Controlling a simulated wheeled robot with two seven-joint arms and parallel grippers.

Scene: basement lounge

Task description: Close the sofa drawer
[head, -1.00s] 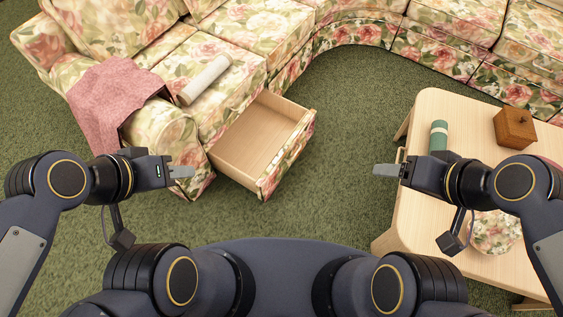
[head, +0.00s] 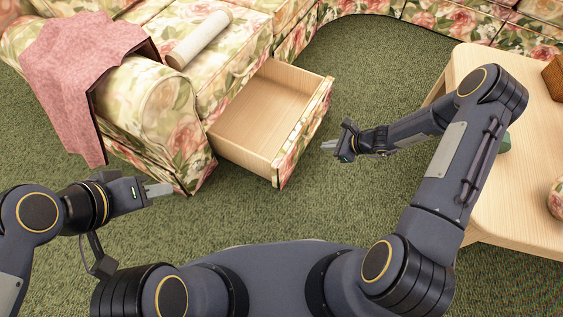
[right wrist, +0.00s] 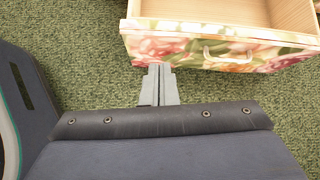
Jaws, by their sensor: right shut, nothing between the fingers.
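The sofa drawer (head: 262,125) is pulled out of the floral sofa base, with a bare wood inside that looks empty. Its floral front (head: 304,133) faces right in the head view. In the right wrist view the drawer front (right wrist: 215,47) shows a pale handle (right wrist: 228,54). My right gripper (head: 329,146) is shut and empty, just right of the drawer front; in the right wrist view its fingertips (right wrist: 159,70) lie at the lower left edge of the front. I cannot tell whether they touch. My left gripper (head: 158,190) is at the lower left, short of the sofa arm; its finger gap is unclear.
A pink blanket (head: 80,70) hangs over the sofa arm, and a pale roll (head: 199,40) lies on the seat. A wooden table (head: 520,150) stands at the right, beneath my right arm. Green carpet (head: 370,90) is clear beyond the drawer.

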